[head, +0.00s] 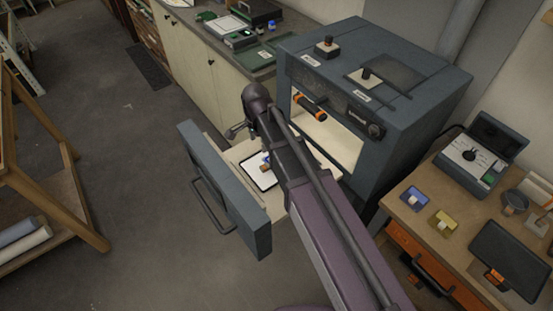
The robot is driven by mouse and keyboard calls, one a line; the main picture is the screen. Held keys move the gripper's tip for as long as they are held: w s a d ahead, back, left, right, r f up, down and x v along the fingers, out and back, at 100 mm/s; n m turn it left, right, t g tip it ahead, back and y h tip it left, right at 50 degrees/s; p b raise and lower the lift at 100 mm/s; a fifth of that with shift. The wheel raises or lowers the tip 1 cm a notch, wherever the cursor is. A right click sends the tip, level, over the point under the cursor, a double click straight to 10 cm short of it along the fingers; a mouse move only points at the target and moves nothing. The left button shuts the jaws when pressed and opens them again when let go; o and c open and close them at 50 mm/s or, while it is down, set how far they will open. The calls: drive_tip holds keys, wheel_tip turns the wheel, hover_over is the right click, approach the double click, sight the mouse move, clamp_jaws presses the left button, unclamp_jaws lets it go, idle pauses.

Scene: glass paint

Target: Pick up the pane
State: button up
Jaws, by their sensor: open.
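A flat white pane (257,179) with a dark border lies in the pulled-out front drawer (213,138) of the grey kiln-like cabinet. A small blue and brown piece shows at its right edge, partly behind my arm. My gripper (236,131) shows as small dark prongs at the far end of my arm, above the drawer's back left part in the picture. It is open and looks empty, apart from the pane. My arm covers the right side of the drawer.
The grey cabinet (400,69) has an open lit chamber and knobbed pieces on top. At right, a bench (424,234) holds a blue tile (414,198), a yellow tile (443,222) and a control box (470,158). A wooden rack (50,195) stands left; floor between is clear.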

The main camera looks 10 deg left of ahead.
drive_tip(key=shift+d, duration=0.1)
drive_tip(key=b, duration=0.9)
hover_over(263, 168)
drive_tip(key=f, duration=0.8)
drive_tip(key=shift+a+f, duration=0.2)
drive_tip(key=shift+f, duration=0.1)
drive_tip(key=shift+d+f+b, duration=0.1)
drive_tip(key=shift+f+b, duration=2.3)
drive_tip(key=shift+f, duration=0.2)
clamp_jaws()
